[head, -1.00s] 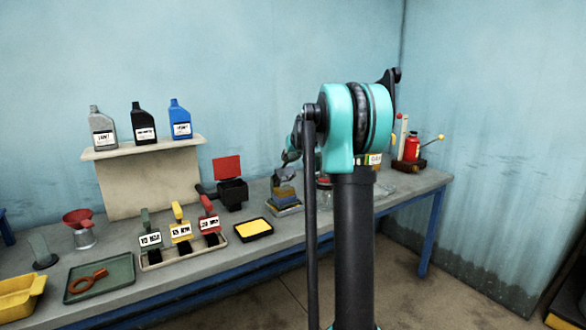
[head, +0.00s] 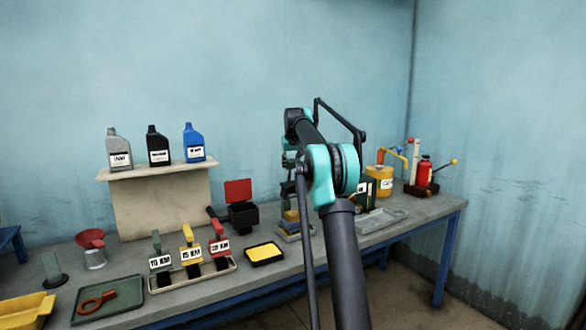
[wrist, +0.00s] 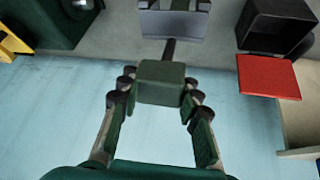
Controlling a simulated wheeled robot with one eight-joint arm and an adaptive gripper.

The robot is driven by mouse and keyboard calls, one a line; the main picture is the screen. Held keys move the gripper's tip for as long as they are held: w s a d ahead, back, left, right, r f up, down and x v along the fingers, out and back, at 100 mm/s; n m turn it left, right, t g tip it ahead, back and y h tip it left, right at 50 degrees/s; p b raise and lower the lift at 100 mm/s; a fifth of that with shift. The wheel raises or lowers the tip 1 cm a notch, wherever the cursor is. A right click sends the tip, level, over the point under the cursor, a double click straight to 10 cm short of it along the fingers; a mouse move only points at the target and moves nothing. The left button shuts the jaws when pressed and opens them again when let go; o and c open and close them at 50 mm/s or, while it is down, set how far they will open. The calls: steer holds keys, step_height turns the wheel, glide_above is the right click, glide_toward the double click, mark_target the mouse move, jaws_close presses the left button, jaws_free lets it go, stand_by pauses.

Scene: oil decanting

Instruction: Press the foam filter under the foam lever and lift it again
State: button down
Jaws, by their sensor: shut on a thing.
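In the wrist view my gripper (wrist: 160,84) is shut on a dark green block-shaped handle (wrist: 161,82). A short black rod joins this handle to a grey plate-like part (wrist: 174,22) at the top of the picture. It looks like the foam lever. In the head view the lever's stand, with a yellow block (head: 291,215) that looks like the foam filter, is on the bench just left of my arm. My gripper is above it, small and partly hidden. I cannot tell whether the lever touches the foam.
A black box with a red lid (head: 238,190) stands left of the stand. A black tray with a yellow pad (head: 264,252) lies in front. A grey tray (head: 381,221), a yellow can (head: 379,181) and a red bottle (head: 425,171) are to the right.

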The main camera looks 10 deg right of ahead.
steer(key=shift+w+a+r, duration=0.15)
steer(key=shift+w, duration=0.15)
steer(key=c, duration=1.1)
jaws_free()
steer(key=shift+o, duration=0.2)
steer(key=v, duration=1.2)
